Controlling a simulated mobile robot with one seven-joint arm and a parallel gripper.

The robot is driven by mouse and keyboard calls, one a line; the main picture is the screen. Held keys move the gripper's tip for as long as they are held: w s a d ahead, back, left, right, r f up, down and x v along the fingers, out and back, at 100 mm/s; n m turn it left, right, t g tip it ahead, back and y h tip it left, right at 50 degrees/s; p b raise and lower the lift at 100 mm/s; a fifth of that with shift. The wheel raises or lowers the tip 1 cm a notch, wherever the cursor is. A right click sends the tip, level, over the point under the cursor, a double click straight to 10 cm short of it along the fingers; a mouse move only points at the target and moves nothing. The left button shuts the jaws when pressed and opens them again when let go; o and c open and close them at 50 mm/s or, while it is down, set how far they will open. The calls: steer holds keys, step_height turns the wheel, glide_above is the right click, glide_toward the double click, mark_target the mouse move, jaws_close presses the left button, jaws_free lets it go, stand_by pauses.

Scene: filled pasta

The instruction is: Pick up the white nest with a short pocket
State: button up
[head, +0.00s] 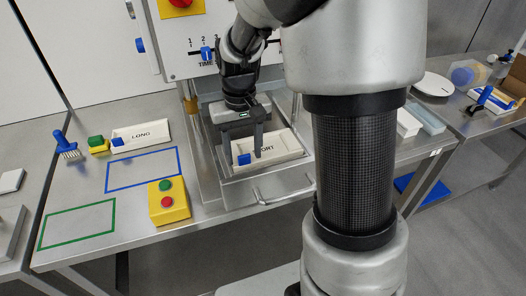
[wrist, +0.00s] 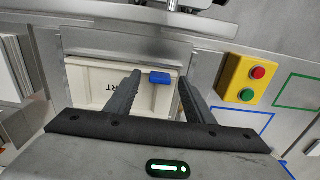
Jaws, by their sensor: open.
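The white nest with a short pocket (head: 283,146) is a shallow tray lettered "SHORT", partly covered by my fingers. It lies in a metal drawer (head: 271,191) under the machine and has a blue tab (head: 244,159) at its left end. My gripper (head: 257,153) is open over the nest near this tab. In the wrist view, the nest (wrist: 88,82) lies below my fingers, and its blue tab (wrist: 159,78) shows between the tips of my gripper (wrist: 160,80). I cannot tell the height gap; nothing shows gripped.
A second white nest lettered "LONG" (head: 148,132) lies on the bench at left, beside a blue outline (head: 143,169) and a green outline (head: 78,224). A yellow button box (head: 169,202) stands left of the drawer. The machine panel (head: 207,55) rises behind my gripper.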

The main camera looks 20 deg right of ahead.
steer(key=shift+f, duration=0.3)
jaws_close()
